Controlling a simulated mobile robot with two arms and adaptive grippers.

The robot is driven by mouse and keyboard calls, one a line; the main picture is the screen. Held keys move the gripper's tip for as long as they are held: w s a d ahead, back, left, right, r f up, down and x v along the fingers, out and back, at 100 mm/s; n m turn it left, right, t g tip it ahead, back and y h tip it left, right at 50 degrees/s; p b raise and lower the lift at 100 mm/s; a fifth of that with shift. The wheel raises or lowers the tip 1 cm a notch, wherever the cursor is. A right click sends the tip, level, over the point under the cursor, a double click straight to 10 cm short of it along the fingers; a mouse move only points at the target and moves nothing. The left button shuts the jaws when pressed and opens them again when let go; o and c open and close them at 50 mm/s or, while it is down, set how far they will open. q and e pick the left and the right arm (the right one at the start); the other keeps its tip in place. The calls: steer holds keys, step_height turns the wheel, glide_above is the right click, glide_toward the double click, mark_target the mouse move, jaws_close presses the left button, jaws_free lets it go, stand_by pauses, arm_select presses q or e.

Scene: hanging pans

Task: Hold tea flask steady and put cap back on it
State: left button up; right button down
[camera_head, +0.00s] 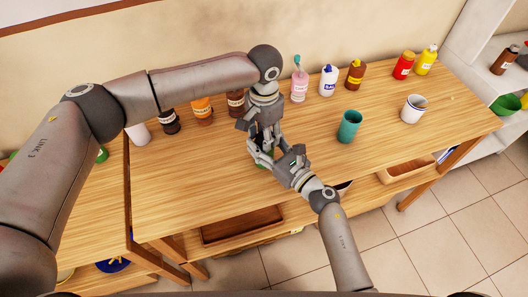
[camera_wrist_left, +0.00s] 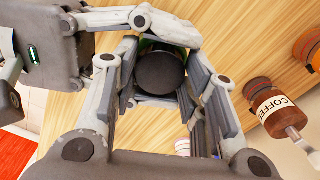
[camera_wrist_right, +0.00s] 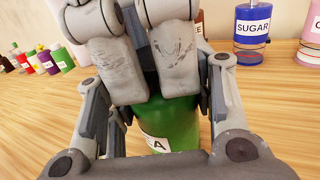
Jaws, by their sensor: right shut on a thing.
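The green tea flask (camera_wrist_right: 170,122) stands upright on the table, its label partly hidden; a bit of it shows in the head view (camera_head: 263,159). My right gripper (camera_head: 270,155) is shut on the flask's body from the front right. The dark round cap (camera_wrist_left: 160,73) is at the top of the flask, seen from above in the left wrist view. I cannot tell whether it is seated. My left gripper (camera_wrist_left: 166,85) points down with a finger on each side of the cap. I cannot tell whether its fingers press on the cap.
Several bottles (camera_head: 328,80) line the back. A teal cup (camera_head: 349,127) and a white cup (camera_head: 413,109) stand to the right. The front of the table (camera_head: 190,210) is clear.

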arm_select(q)
steer(key=shift+o, duration=1.3)
steer(key=shift+r, duration=2.25)
step_height(320, 180, up, 4)
steer(key=shift+f, duration=0.25)
steer(key=shift+c, duration=0.3)
